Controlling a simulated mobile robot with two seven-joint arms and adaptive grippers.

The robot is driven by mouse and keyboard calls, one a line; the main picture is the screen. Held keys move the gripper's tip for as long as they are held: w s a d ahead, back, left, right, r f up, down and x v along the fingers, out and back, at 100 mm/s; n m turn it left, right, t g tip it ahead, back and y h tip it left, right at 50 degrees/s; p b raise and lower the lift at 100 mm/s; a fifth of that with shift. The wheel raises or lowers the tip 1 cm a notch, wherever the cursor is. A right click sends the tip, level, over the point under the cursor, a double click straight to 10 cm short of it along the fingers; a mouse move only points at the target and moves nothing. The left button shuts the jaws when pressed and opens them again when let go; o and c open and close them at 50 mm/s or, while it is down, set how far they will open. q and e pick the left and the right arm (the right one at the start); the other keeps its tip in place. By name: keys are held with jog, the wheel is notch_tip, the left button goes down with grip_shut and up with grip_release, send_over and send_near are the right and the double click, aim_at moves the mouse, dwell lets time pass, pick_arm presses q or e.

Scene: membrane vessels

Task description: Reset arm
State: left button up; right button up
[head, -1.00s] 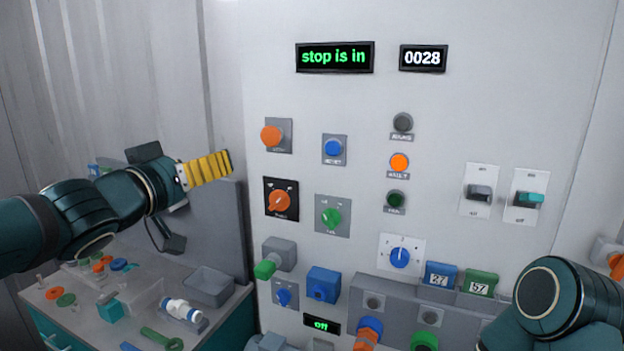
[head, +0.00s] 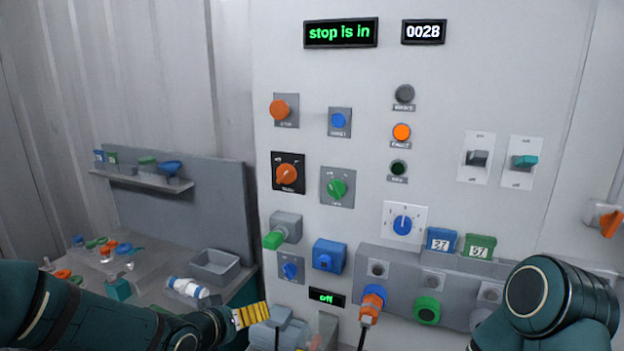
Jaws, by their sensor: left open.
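My left gripper (head: 252,315), with yellow ribbed finger pads, is low in the head view, in front of the bottom left of the control panel (head: 460,80). It is open, and I see nothing held in it; one finger is hard to make out. My left arm comes in low along the bottom edge. A link of my right arm fills the bottom right corner, and my right gripper is out of view. The panel's display (head: 341,33) reads "stop is in", and a small display (head: 327,297) reads "off".
A bench at left holds a grey bin (head: 214,266), a white-and-blue bottle (head: 188,288) and small coloured parts. A shelf (head: 140,178) stands behind it. An orange plug (head: 372,303) with a cable and a green round fitting (head: 427,310) sit on the panel's lower ledge.

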pick_arm(q)
jog(key=s+d+f+g+b, duration=0.1)
jog(key=s+f+g, duration=0.2)
jog(key=s+f, duration=0.3)
jog(key=s+d+f+g+y+b, duration=0.1)
jog(key=s+f, duration=0.6)
jog(key=f, duration=0.8)
jog(key=s+d+f+g+b, duration=0.2)
jog(key=s+f+g, duration=0.2)
jog(key=s+f, duration=0.3)
notch_tip(320, 180, down, 3)
jog(key=shift+s+f+g, duration=0.15)
jog(key=shift+s+g, duration=0.05)
jog(key=shift+g, duration=0.1)
jog(key=shift+d, duration=0.1)
